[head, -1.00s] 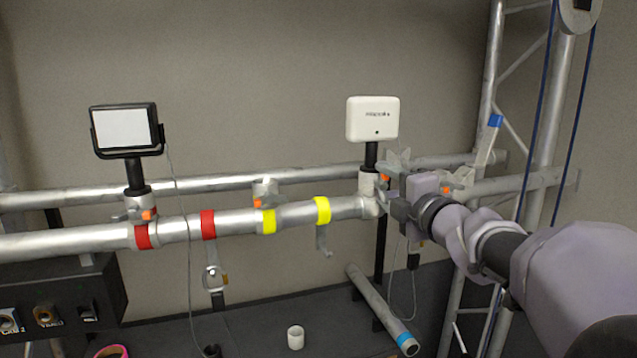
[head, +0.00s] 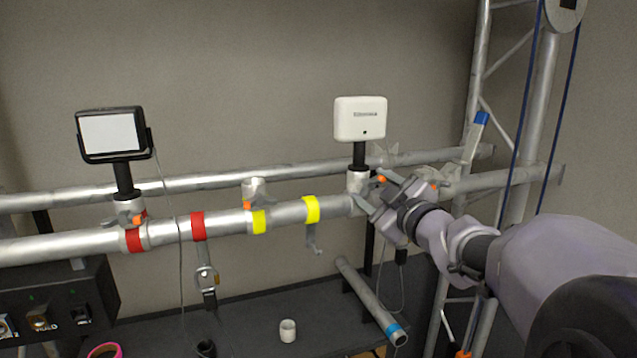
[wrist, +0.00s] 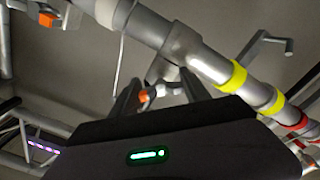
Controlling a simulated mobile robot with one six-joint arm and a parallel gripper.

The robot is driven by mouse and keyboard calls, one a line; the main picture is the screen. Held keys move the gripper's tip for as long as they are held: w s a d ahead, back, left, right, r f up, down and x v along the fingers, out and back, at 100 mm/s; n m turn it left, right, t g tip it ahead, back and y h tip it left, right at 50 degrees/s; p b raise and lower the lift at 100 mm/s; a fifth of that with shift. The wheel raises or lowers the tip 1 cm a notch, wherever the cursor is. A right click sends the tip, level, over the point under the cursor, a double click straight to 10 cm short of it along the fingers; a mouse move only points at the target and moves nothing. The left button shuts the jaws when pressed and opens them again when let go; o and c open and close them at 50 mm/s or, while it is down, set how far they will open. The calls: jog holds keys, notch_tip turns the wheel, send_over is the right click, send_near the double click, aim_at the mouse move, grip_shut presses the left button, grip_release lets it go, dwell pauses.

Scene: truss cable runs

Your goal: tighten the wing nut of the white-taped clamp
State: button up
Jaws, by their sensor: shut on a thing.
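My gripper (head: 378,196) is at the clamp (head: 357,182) under the white box, at the right end of the taped pipe. In the wrist view the two dark fingers (wrist: 160,86) stand either side of a small orange and pale wing nut (wrist: 146,96), just below the grey clamp (wrist: 182,45). The gripper is shut on the wing nut; the exact contact is small and partly hidden. A whitish tape band (wrist: 105,12) shows on the pipe beyond the clamp in the wrist view. In the head view my gripper hides that stretch.
Another clamp with an orange part (head: 433,186) is close to the right of my gripper. Yellow bands (head: 312,209) and red bands (head: 198,226) mark the pipe leftward. A white box (head: 360,119) stands above. A loose pipe (head: 370,300) and cables hang or lie below.

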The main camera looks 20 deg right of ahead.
jog(key=m+p, duration=0.1)
jog(key=m, duration=0.3)
jog(key=shift+a+r+m, duration=0.1)
jog(key=shift+m, duration=0.2)
jog(key=shift+a+m+p, duration=0.1)
jog(key=shift+m+p, duration=0.5)
jog(key=shift+m, duration=1.2)
jog(key=o, duration=1.4)
jog(key=s, duration=0.5)
jog(key=s+p, duration=0.1)
jog(key=s, duration=0.5)
jog(key=s+p, duration=0.1)
jog(key=s, duration=0.5)
jog(key=shift+s+d, duration=0.2)
jog(key=shift+d, duration=0.05)
